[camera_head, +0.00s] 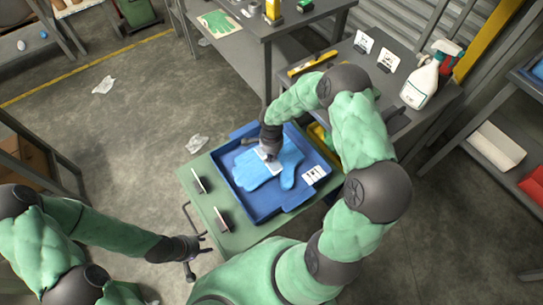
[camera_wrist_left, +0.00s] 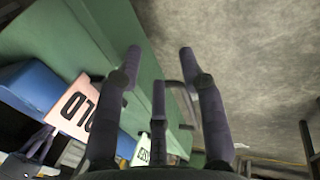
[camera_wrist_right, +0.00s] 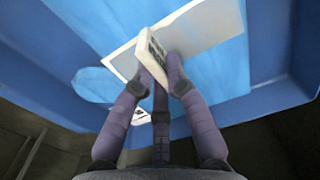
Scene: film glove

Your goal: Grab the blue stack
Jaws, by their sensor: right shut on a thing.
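The blue stack (camera_head: 258,172) is a flat pile of light blue film gloves lying in a blue tray (camera_head: 232,192) on a green table. It fills much of the right wrist view (camera_wrist_right: 215,75), with a white card-like piece (camera_wrist_right: 195,28) across it. My right gripper (camera_head: 267,153) reaches down into the tray from above. Its fingers (camera_wrist_right: 165,75) are shut on a thick white block with dark print at the stack, seemingly the stack's white header. My left gripper (camera_head: 200,255) is open and empty beside the table's front left edge; its fingers (camera_wrist_left: 160,75) stand apart.
Two small upright cards (camera_head: 198,181) stand on the green table (camera_head: 208,212) left of the tray. A white label (camera_head: 315,174) is on the tray's right side. A spray bottle (camera_head: 421,84) stands on the grey bench behind. The floor at left is mostly clear.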

